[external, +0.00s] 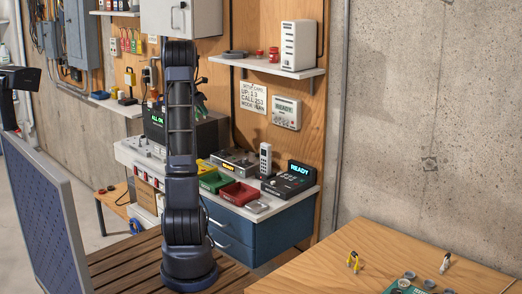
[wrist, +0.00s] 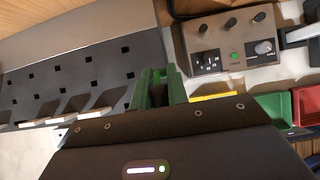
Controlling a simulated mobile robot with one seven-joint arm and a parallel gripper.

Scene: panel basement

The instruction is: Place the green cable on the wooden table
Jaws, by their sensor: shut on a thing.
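My gripper (wrist: 158,92) shows in the wrist view, reaching out past its dark housing over the workbench. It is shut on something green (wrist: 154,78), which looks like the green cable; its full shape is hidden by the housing. In the external view my arm stands upright in front of the bench and hides most of the gripper. The wooden table (external: 325,265) is at the lower right of the external view, well away from the gripper.
Pliers (external: 353,262) and other small items lie on the wooden table; its left part is bare. The workbench holds a green bin (external: 214,181), a red bin (external: 239,193) and a control box (wrist: 232,45). A shelf (external: 270,66) juts out above it.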

